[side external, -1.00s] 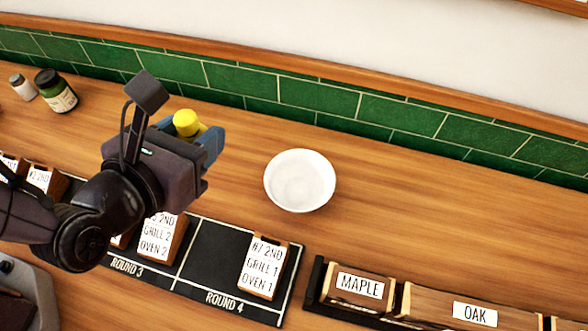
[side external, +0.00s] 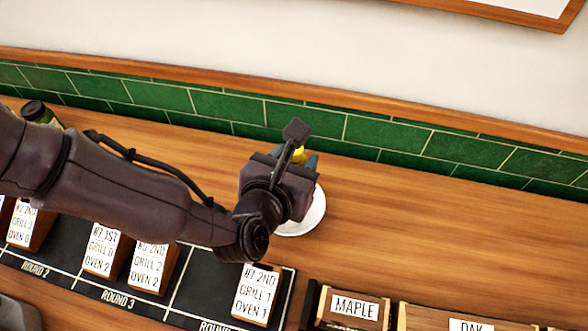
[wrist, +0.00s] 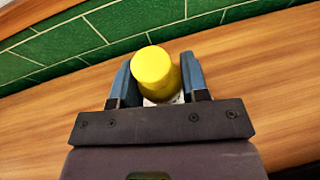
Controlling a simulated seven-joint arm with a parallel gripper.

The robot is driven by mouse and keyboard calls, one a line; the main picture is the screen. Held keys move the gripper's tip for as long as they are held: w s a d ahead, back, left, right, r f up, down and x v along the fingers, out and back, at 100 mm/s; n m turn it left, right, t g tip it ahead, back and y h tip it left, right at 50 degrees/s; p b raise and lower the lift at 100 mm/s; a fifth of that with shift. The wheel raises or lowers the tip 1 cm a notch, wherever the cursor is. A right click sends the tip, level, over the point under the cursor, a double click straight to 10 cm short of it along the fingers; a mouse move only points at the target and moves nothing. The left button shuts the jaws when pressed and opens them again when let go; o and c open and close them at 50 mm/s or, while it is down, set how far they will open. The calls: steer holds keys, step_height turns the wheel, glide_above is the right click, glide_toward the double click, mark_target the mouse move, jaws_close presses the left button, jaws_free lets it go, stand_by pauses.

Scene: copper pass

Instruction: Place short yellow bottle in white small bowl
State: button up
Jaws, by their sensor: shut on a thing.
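The short yellow bottle (wrist: 152,68) is between the blue fingers of my gripper (wrist: 158,82) in the wrist view, its yellow top towards the camera. My gripper is shut on it. The white small bowl (side external: 308,219) is on the wooden counter, mostly hidden behind my gripper and wrist. The bottle appears over or near the bowl's far side; the height between them cannot be told.
A black board (side external: 195,287) with wooden ticket blocks (side external: 254,295) lies in front of the bowl. Wooden boxes labelled MAPLE (side external: 352,307) and OAK stand at lower right. A green tiled wall (side external: 235,107) runs behind. A dark bottle (side external: 40,112) stands at far left. Counter right of the bowl is clear.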

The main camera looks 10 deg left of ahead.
steer(key=shift+f, duration=1.45)
steer(key=shift+f, duration=0.3)
